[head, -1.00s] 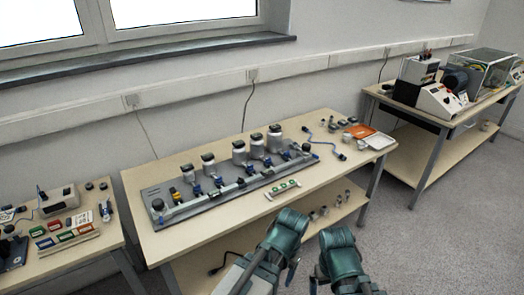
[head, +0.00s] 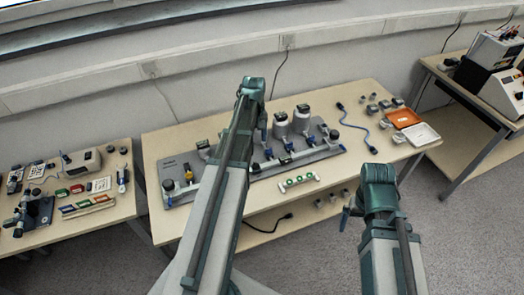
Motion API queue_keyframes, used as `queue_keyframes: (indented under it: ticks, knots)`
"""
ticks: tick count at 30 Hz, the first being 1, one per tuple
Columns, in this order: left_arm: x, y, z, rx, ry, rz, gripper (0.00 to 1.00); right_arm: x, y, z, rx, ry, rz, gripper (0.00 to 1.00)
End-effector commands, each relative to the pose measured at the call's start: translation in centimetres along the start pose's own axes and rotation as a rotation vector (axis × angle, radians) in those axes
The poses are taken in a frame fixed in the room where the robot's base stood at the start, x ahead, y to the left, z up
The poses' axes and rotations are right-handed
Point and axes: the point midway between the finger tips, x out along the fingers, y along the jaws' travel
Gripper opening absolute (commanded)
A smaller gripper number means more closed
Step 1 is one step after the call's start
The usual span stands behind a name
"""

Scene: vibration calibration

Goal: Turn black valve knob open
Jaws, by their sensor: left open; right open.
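A grey panel (head: 262,183) with pipes, blue valves and several silver canisters (head: 302,117) lies on the middle table. A dark knob (head: 333,135) stands at the panel's right end, and another (head: 168,186) at its left end. I cannot tell which is the task's black valve knob. My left gripper (head: 258,112) is over the panel's back middle, and my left arm covers part of the panel. Its fingers point away and are mostly hidden; no held object shows. My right gripper (head: 350,212) is open and empty in front of the table's front edge, apart from the panel.
A white strip with green parts (head: 299,181) lies before the panel. A blue cable (head: 352,122), an orange tray (head: 403,117) and a white tray (head: 421,135) lie at the right. Side tables hold instruments (head: 83,162). The wall stands close behind.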

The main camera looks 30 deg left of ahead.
Motion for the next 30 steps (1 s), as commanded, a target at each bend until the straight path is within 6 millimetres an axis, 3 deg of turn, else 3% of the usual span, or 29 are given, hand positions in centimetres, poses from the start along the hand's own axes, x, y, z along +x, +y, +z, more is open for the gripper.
queue_keyframes:
  ticks: [11,30]
  knots:
    - [1.3,0.0,0.0,0.0,0.0,0.0,0.68,1.3,-0.1,-0.1,0.0,0.0,0.0,1.0]
    - [9.8,0.0,0.0,0.002,0.0,0.0,0.68,9.8,-0.9,-0.6,-0.001,0.0,0.0,1.0]
